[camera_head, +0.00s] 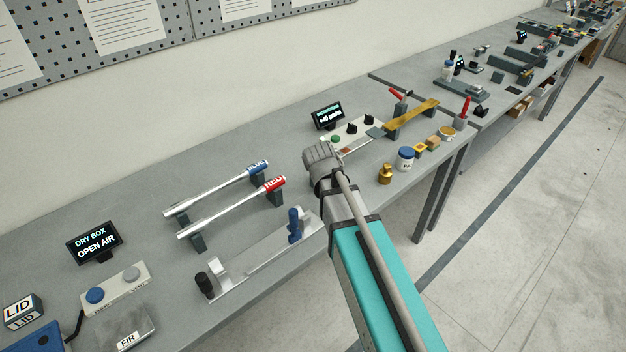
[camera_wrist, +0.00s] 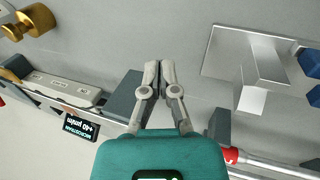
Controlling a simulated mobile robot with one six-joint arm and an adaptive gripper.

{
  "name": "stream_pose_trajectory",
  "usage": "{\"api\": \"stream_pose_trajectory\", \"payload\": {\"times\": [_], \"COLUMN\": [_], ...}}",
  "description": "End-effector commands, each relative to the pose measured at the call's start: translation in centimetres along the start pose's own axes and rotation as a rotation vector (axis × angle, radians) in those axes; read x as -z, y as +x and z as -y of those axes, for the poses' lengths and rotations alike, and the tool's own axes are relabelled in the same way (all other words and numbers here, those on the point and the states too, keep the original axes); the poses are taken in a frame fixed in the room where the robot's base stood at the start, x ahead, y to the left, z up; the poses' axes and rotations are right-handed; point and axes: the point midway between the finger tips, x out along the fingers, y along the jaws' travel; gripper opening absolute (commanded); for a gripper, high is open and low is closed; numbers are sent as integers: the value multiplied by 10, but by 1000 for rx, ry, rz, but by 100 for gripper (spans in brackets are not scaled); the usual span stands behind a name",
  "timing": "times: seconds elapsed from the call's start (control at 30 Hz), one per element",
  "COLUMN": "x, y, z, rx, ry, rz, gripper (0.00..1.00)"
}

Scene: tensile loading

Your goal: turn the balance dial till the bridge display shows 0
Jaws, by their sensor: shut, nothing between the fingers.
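The bridge display (camera_head: 327,115) stands at the back of the bench. In the wrist view the display (camera_wrist: 80,126) appears upside down and seems to read MICROSTRAIN +40 µm/m. In front of it is a pale control panel (camera_head: 342,141) with a green button (camera_head: 335,139) and two black knobs, one nearer (camera_head: 351,128) and one farther (camera_head: 369,121). I cannot tell which is the balance dial. In the wrist view the panel (camera_wrist: 62,88) lies left of my gripper (camera_wrist: 160,64), which is shut, empty and apart from it. My arm hides the fingers in the head view.
Blue- and red-ended rods (camera_head: 225,186) rest on stands, with a metal fixture with a blue handle (camera_head: 294,222) in front. A brass weight (camera_head: 385,174), a blue-lidded jar (camera_head: 405,158) and a gold bar (camera_head: 412,117) are on the right. Bare bench lies between several items.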

Motion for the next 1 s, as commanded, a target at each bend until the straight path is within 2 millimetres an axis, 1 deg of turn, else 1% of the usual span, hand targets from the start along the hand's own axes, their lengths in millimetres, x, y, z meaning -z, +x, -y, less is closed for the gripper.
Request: {"api": "stream_pose_trajectory", "payload": {"times": [0.03,0.1,0.2,0.33,0.4,0.5,0.8,0.87,1.0], "x": [-28,-54,-84,-110,-118,-124,-125,-125,-125], "y": [1,3,4,3,2,1,1,1,1], "z": [3,7,13,20,23,25,25,25,25], "rx": [43,105,181,254,278,300,306,306,305], "ry": [96,230,396,552,607,654,669,669,668], "rz": [11,28,55,85,97,108,112,111,111], "gripper": [0,0,0,0,0,0,0,9,35]}}
